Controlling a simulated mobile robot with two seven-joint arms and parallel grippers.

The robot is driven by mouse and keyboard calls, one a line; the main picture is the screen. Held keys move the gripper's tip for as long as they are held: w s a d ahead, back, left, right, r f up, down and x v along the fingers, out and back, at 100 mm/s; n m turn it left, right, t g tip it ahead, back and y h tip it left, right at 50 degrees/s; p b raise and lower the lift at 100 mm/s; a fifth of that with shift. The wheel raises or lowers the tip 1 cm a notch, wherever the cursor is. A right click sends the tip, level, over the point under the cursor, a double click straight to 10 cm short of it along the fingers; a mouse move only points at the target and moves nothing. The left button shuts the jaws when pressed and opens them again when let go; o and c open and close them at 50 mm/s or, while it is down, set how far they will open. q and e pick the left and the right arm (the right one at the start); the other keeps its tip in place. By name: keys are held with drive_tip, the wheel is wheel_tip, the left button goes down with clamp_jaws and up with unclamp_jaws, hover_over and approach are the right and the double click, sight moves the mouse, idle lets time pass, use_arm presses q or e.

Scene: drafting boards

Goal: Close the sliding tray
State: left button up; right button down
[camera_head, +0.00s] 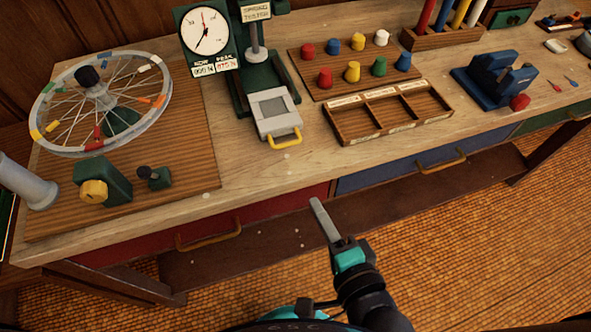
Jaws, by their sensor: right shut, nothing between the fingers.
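The sliding tray (274,113) is a light grey tray with a yellow handle (285,139) at its front. It sticks out toward the table's front from the green base of the spring tester (257,62). My right gripper (317,207) is shut and empty. It appears in front of the bench's front edge, below and to the right of the yellow handle in the picture, apart from the tray. My left gripper is not in view.
A blue tool (487,88) sits farther right. Bare wood lies in front of the tray.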

drive_tip(key=shift+m+t, duration=0.4)
drive_tip(key=b+x, duration=0.1)
drive_tip(key=x, duration=0.3)
drive_tip(key=r+x, duration=0.1)
drive_tip(key=x, duration=0.4)
drive_tip(key=b+x, duration=0.1)
drive_tip(key=x, duration=0.3)
drive_tip(key=shift+w+r+b, duration=0.2)
drive_tip(key=shift+w+b, duration=0.1)
drive_tip(key=shift+w, duration=0.2)
